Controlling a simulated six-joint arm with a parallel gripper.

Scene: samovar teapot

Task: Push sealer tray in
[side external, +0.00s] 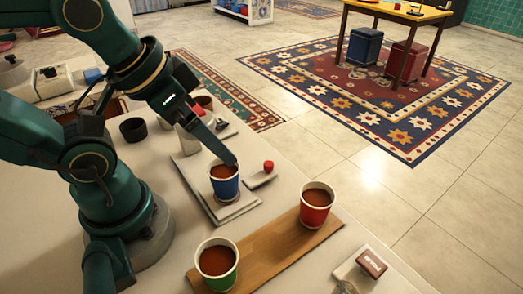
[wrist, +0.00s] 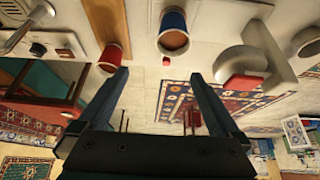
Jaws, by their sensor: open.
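The sealer tray (side external: 238,208) appears to be the pale grey plate on the counter, with a blue cup (side external: 224,182) of brown drink upright on it. A small plate with a red knob (side external: 268,166) sits at its right side. The blue cup also shows in the wrist view (wrist: 173,22), with a red knob (wrist: 166,60) just below it. The pale sealer body (side external: 188,138) stands behind the tray, partly hidden by my gripper. My gripper (side external: 230,160) is open and empty, its visible finger reaching over the cup; whether it touches cannot be told.
A wooden board (side external: 255,262) holds a red cup (side external: 316,208) and a green cup (side external: 217,262) nearer the front. A dark red stamp-like block (side external: 372,263) lies front right. A black round container (side external: 133,129) stands behind.

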